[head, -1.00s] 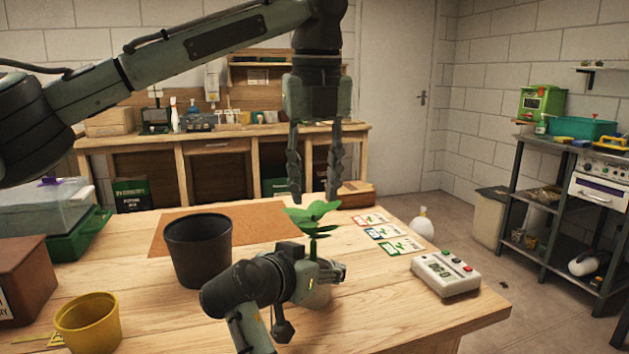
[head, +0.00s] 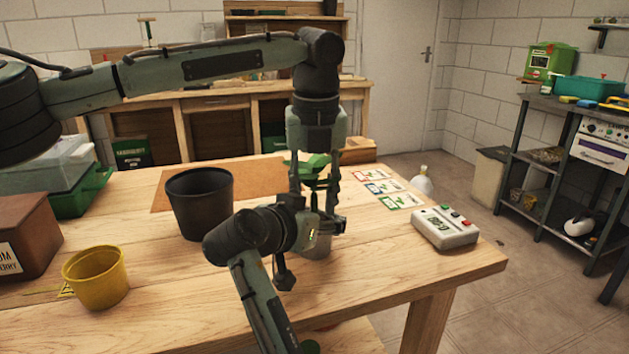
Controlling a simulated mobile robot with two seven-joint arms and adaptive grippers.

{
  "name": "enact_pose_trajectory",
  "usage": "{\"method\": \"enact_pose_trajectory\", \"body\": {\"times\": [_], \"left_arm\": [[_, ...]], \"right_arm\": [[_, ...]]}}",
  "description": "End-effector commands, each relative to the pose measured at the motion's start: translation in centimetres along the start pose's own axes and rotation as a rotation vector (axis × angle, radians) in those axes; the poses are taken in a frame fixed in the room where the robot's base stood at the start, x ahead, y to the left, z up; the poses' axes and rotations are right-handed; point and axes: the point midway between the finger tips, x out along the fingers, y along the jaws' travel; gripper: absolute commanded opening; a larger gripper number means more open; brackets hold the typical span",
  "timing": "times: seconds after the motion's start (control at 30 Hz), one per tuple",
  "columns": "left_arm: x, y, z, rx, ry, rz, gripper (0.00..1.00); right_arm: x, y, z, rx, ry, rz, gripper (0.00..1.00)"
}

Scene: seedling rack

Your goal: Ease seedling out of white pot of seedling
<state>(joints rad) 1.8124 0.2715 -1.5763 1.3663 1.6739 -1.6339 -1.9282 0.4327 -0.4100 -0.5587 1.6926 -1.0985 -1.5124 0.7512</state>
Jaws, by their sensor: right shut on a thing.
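The green seedling (head: 314,164) stands upright in the white pot (head: 317,246) on the wooden table, its leaves partly hidden by my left gripper. My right gripper (head: 328,228) comes in from the front and is shut on the pot, covering most of it. Only the pot's lower part shows, greyish in the shade. My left gripper (head: 314,195) points straight down from above, its fingers apart on either side of the seedling. Its fingertips are low, close above my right gripper. I cannot tell whether the fingers touch the stem.
A black pot (head: 200,205) stands left of the seedling on the table (head: 390,260), near a brown mat (head: 240,177). A yellow pot (head: 97,280) is at the front left. Plant cards (head: 386,187) and a white device with buttons (head: 444,227) lie to the right.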

Motion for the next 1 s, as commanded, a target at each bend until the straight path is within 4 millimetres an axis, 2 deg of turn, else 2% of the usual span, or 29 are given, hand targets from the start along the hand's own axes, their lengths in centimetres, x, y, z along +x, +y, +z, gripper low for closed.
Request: {"method": "enact_pose_trajectory", "body": {"times": [0.3,0.6,1.0], "left_arm": [[0.31,0.01,0.01,-0.001,0.0,0.0,0.35],[0.28,0.01,0.01,-0.001,0.0,0.0,0.0],[0.21,0.0,0.02,-0.001,-0.001,-0.001,0.0]], "right_arm": [[0.0,0.0,0.01,0.0,0.0,0.0,0.0],[0.0,0.0,0.01,0.0,0.0,0.0,0.0],[0.0,-0.01,0.02,0.0,0.0,0.0,0.0]]}}
